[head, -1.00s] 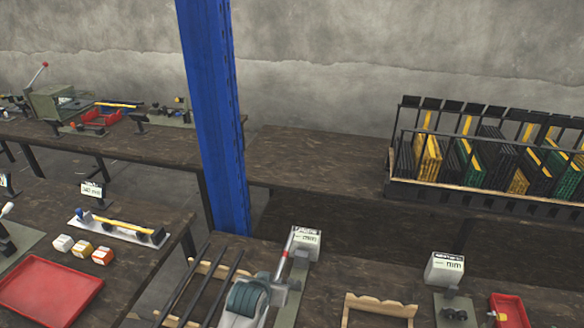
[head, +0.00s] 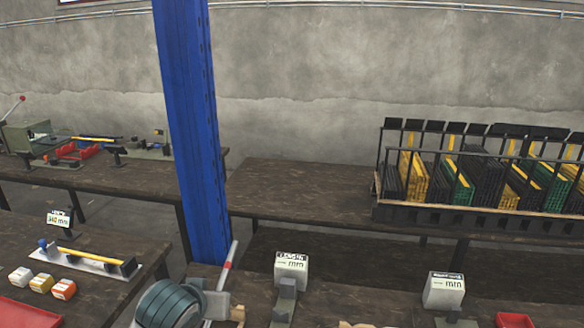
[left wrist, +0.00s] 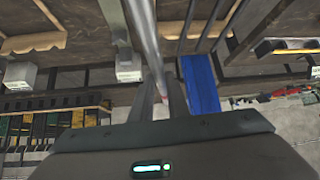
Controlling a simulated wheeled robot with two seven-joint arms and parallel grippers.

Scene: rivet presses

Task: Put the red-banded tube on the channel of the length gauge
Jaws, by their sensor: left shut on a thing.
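In the left wrist view the tube (left wrist: 148,40) runs between the fingers (left wrist: 165,100). The length gauge (head: 291,266) has a white display block and a grey-green channel (head: 285,300) in front. It is just right of the tube, apart from it. The gauge also shows in the left wrist view (left wrist: 128,66). My right gripper is out of view.
A second white display block (head: 444,290) stands to the right, with a red tray (head: 515,320) beyond it. A blue post (head: 195,140) rises behind my left gripper. A rack (head: 470,215) of dark, yellow and green bars stands on the back bench.

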